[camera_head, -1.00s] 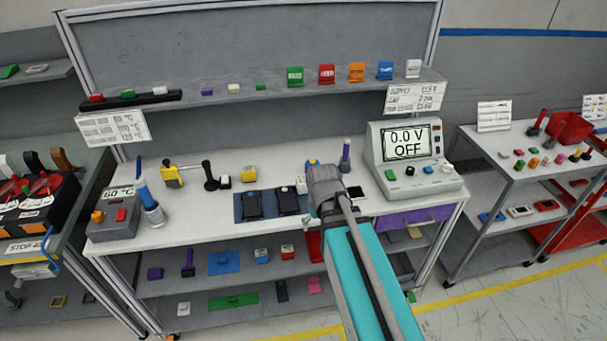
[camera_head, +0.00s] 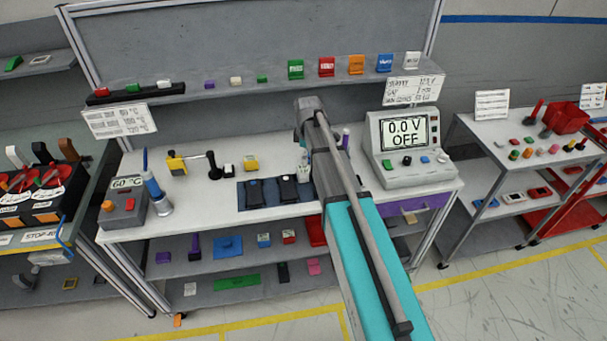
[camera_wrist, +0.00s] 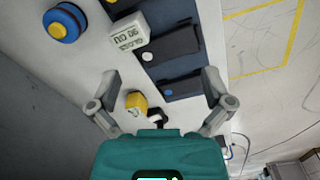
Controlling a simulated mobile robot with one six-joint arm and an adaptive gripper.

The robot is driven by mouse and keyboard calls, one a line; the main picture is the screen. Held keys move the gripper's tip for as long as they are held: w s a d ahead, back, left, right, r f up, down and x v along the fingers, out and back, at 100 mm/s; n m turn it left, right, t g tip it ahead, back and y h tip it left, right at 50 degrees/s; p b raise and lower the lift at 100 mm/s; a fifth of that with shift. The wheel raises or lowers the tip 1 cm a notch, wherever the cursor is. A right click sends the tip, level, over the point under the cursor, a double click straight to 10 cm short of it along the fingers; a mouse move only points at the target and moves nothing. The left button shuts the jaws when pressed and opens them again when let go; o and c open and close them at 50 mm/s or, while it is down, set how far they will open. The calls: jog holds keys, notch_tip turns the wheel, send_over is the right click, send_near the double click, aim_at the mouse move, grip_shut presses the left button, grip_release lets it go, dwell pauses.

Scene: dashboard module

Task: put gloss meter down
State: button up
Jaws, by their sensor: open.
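The gloss meter (camera_wrist: 130,33) is a small white box with a display reading "GLOSS 90 GU" in the wrist view. It is at the end of the dark blue mat (camera_wrist: 148,56), by the mat's edge; I cannot tell whether all of it rests on the mat. My gripper (camera_wrist: 160,92) is open, with nothing between its two spread fingers. The gloss meter is beyond the fingers, apart from them. In the head view my arm reaches over the bench beside the mat (camera_head: 241,196); the gripper and gloss meter are hard to make out there.
Two black devices (camera_head: 255,191) (camera_head: 288,188) lie on the mat. The power supply (camera_head: 410,150) stands right. Bare bench shows left of the mat.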

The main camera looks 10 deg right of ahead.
aim_at(303, 169)
jog(key=w+n, duration=0.4)
jog(key=w, duration=0.1)
jog(key=shift+w, duration=0.35)
jog(key=shift+f, duration=0.15)
notch_tip(303, 169, down, 8)
jog(key=b, duration=0.8)
jog(key=shift+f+b, duration=0.15)
jog(key=shift+b, duration=0.2)
jog(key=shift+a+f+b, duration=0.15)
jog(key=shift+f+b, duration=2.45)
jog(key=c, duration=1.1)
